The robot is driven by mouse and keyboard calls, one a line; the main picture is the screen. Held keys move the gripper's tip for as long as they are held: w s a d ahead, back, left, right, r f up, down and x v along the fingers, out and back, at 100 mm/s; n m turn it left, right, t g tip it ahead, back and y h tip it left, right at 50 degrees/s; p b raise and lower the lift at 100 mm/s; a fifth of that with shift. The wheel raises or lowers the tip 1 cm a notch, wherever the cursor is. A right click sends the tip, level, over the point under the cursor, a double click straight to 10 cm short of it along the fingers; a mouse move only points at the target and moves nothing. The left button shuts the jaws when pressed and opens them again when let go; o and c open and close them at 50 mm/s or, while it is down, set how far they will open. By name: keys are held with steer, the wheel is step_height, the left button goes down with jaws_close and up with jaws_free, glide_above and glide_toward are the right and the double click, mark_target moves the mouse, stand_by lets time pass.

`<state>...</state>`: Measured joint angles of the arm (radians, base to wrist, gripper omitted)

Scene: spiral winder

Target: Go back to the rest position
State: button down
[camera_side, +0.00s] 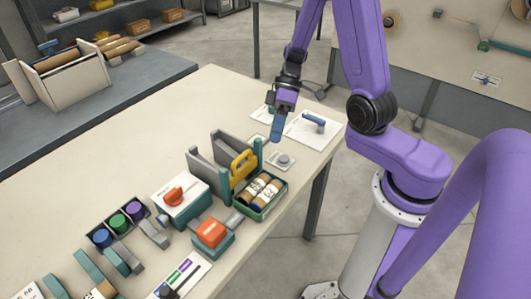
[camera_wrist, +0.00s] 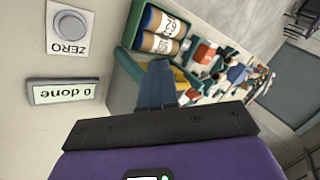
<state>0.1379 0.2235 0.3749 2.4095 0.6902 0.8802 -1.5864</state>
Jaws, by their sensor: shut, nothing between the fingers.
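My gripper (camera_side: 275,139) is shut and empty, pointing down above the far right part of the table, clear of the objects there. In the wrist view its blue fingers (camera_wrist: 156,84) are together. Near it on the table is a round grey ZERO button (camera_side: 283,161), which also shows in the wrist view (camera_wrist: 70,25). A small display reading "0 done" (camera_wrist: 62,92) lies beside the button. A green tray (camera_side: 277,203) with two labelled rolls (camera_side: 258,189) stands nearer the side camera, beside a yellow handle (camera_side: 243,165) between grey upright plates.
A white box with a red knob (camera_side: 174,195), an orange-topped block (camera_side: 211,232) and a rack of blue, green and purple round pieces (camera_side: 118,222) stand along the table (camera_side: 210,100). A blue-handled item (camera_side: 314,119) lies on a white sheet. The table's far left part is clear.

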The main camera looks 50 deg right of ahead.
steer(key=s+a+r+n+t+h, duration=0.1)
steer(key=s+a+r+n+h, duration=0.1)
steer(key=s, duration=0.6)
steer(key=s+a+r+n+t+h, duration=0.1)
steer(key=s+a+r+n+h, duration=0.1)
steer(key=s+r, duration=0.5)
steer(key=shift+s+a+r+n+h, duration=0.15)
steer(key=shift+s+a+n+h, duration=0.15)
steer(key=shift+s+n+h, duration=0.7)
steer(key=shift+s+m+h, duration=0.25)
steer(key=shift+m+h, duration=0.05)
stand_by(1.9)
